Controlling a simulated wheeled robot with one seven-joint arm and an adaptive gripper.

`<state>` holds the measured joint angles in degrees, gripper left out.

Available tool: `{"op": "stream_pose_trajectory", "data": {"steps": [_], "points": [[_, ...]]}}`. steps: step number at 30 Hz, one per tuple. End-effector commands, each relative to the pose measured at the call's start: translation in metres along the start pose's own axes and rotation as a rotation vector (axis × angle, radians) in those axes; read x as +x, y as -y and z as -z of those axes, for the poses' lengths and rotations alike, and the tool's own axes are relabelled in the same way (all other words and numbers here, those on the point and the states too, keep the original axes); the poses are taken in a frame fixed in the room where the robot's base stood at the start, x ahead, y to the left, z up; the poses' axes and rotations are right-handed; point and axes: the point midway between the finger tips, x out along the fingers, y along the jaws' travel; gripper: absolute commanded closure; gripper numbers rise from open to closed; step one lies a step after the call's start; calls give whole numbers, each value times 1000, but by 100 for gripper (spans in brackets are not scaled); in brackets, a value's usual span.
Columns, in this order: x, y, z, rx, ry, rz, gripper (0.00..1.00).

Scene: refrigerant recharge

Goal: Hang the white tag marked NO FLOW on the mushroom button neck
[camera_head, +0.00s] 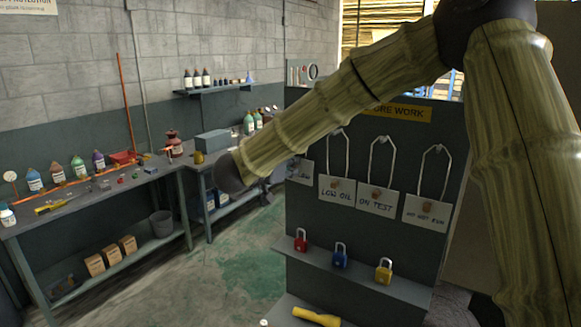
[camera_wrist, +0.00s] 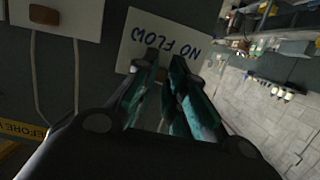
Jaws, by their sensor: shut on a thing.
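The white tag marked NO FLOW (camera_wrist: 166,28) shows upside down at the top of the wrist view, in front of the dark board. My gripper (camera_wrist: 165,57) is shut on the tag's edge, where its fingers cover part of it. The tag's cord is mostly hidden, and I cannot tell whether it is still on a hook. I cannot make out the mushroom button in either view.
A LOW OIL tag (camera_head: 337,190), an ON TEST tag (camera_head: 377,201) and another tag (camera_head: 427,213) hang by cords on the board (camera_head: 440,120). Red (camera_head: 300,240), blue (camera_head: 340,256) and yellow (camera_head: 384,271) padlocks stand on its ledge. Cluttered benches (camera_head: 100,200) stand left, with open floor between.

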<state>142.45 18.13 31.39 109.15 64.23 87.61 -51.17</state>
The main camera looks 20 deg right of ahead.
Motion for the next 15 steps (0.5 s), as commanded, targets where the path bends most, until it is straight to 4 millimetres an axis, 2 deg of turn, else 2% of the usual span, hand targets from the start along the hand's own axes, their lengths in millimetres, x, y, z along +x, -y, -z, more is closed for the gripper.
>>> {"op": "stream_pose_trajectory", "data": {"steps": [4, 15], "points": [[-1, 0, 6, 0, 0, -1, 100], [-1, 0, 6, 0, 0, -1, 100]]}}
